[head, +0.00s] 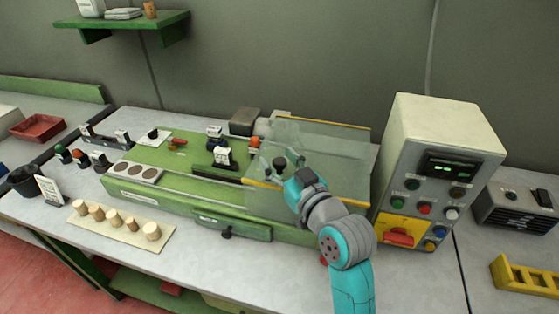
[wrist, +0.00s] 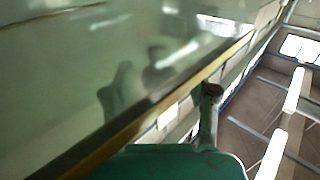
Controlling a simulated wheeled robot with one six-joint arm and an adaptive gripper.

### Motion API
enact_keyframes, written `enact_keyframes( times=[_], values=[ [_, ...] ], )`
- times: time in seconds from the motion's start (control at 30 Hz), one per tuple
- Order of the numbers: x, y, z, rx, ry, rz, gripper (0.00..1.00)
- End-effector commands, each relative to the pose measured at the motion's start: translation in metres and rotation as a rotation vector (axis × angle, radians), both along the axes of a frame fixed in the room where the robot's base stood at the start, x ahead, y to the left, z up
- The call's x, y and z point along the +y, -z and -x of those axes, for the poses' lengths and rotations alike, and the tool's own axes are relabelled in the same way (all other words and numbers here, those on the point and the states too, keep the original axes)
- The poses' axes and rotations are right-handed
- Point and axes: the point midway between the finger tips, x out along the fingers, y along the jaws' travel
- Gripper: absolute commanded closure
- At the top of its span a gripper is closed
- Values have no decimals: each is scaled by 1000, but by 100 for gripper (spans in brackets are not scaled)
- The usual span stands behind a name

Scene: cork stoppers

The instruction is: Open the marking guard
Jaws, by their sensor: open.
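The marking guard (head: 322,150) is a clear, greenish cover with yellow-edged borders over the right part of the green machine (head: 180,195). It appears lowered over the machine. In the wrist view the guard (wrist: 110,70) fills the upper left as a reflective pane, with a yellow strip running diagonally along its edge. My gripper (head: 288,168) is open and empty at the guard's front-left portion, close to its yellow edge. In the wrist view a dark-tipped part of my gripper (wrist: 209,100) shows beside that strip. I cannot tell whether it touches the guard.
A control cabinet (head: 440,165) with buttons and a red-and-yellow switch stands close to the right of my arm. A drawer-like part with a black knob (head: 227,233) is on the machine's front.

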Motion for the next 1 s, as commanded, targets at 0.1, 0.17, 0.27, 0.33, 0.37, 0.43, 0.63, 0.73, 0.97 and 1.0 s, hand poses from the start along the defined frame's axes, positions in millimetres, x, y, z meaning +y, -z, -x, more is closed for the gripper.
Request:
enact_keyframes(
  times=[0.1, 0.17, 0.27, 0.33, 0.37, 0.43, 0.63, 0.73, 0.97, 1.0],
  values=[
    [-5, 0, 9, 0, 2, 1, 42],
    [-9, 1, 17, 1, 2, 2, 42],
    [-17, 1, 35, 1, 2, 0, 42],
    [-23, 1, 48, 1, 3, 0, 42],
    [-26, 1, 53, 2, 3, 0, 42],
    [-31, 1, 66, 2, 2, 0, 42],
    [-45, 1, 93, 1, 3, 0, 42],
    [-48, 1, 101, 0, 0, -1, 42],
    [-51, 1, 106, -1, -1, 0, 42],
    [-51, 1, 106, -1, -1, 0, 42]
  ],
)
